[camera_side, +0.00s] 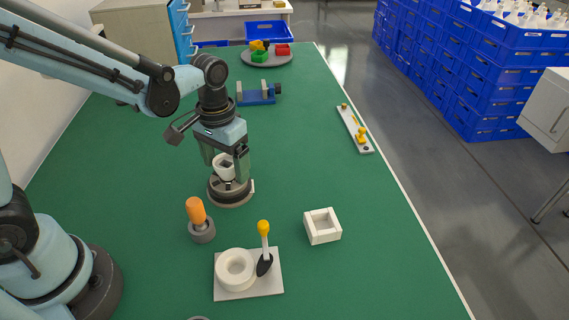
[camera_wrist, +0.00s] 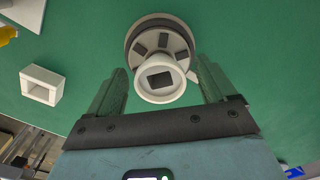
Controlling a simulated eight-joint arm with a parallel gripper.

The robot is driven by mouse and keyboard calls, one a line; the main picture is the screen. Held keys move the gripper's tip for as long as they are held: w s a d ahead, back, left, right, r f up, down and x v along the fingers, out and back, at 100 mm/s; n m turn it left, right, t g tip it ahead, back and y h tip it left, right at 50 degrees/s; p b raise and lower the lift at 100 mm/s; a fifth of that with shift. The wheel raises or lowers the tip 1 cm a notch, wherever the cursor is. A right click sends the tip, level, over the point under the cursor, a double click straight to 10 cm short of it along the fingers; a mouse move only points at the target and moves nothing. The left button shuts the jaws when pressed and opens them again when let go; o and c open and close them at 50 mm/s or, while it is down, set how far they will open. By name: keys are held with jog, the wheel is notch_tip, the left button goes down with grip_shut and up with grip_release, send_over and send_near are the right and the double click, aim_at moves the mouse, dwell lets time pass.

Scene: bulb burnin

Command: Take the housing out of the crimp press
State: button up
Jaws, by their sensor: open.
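A white cup-like part with a dark square opening, which I take for the housing (camera_side: 225,170), stands upright at a round grey slotted base (camera_side: 230,197), perhaps the crimp press. In the wrist view the housing (camera_wrist: 147,93) is in front of the round base (camera_wrist: 187,34). My gripper (camera_side: 226,166) points down with its fingers on either side of the housing. In the wrist view my gripper (camera_wrist: 161,72) is open, with green gaps between each finger and the housing. The housing's lower end is hidden.
An orange-handled tool in a grey ring (camera_side: 201,233), a white plate (camera_side: 232,294) with a ring and yellow-tipped brush, and a white square box (camera_side: 322,239) stand nearby. A blue vise-like fixture (camera_side: 258,99) stands behind.

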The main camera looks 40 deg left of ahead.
jog(key=shift+c, duration=0.3)
jog(key=c, duration=1.1)
jog(key=shift+r, duration=2.1)
jog(key=shift+s+d+r, duration=1.15)
jog(key=shift+d+r, duration=0.4)
jog(key=shift+r, duration=0.35)
jog(key=shift+s+d+r, duration=1.2)
jog(key=shift+d+r, duration=0.35)
jog(key=shift+r, duration=0.3)
jog(key=shift+s+d+r, duration=1.15)
jog(key=shift+d+r, duration=0.4)
jog(key=shift+r, duration=0.35)
